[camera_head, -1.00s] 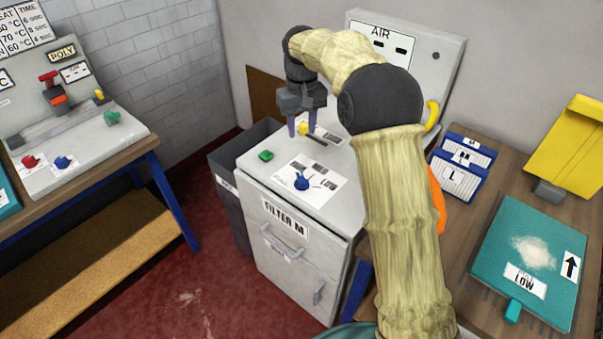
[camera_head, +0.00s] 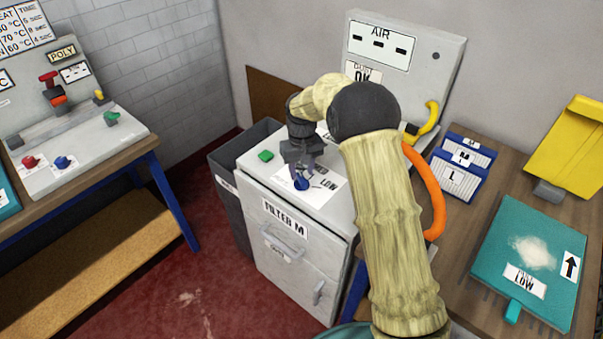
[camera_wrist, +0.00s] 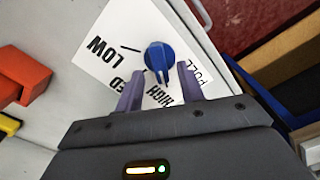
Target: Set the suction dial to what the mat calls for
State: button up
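The blue suction dial (camera_head: 301,184) sits on a white label on top of the grey FILTER M cabinet (camera_head: 245,180). In the wrist view the dial (camera_wrist: 158,57) lies just beyond and between the purple fingertips of my gripper (camera_wrist: 158,82). The fingers are apart, with visible gaps to the dial. LOW, MED, HIGH and FULL are printed around the dial, some partly hidden; its exact setting is hard to tell. In the head view my gripper (camera_head: 300,174) is over the dial and partly covers it. The teal mat (camera_head: 492,252) at right carries a LOW card (camera_head: 525,281).
A green button (camera_head: 266,155) is left of the dial. The AIR panel (camera_head: 425,68) stands behind the cabinet, with a yellow handle (camera_head: 431,117) at its right. A red block (camera_wrist: 34,80) shows left of the fingers in the wrist view. A dark bin (camera_head: 226,190) is left of the cabinet.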

jog(key=shift+f, duration=1.05)
grip_shut()
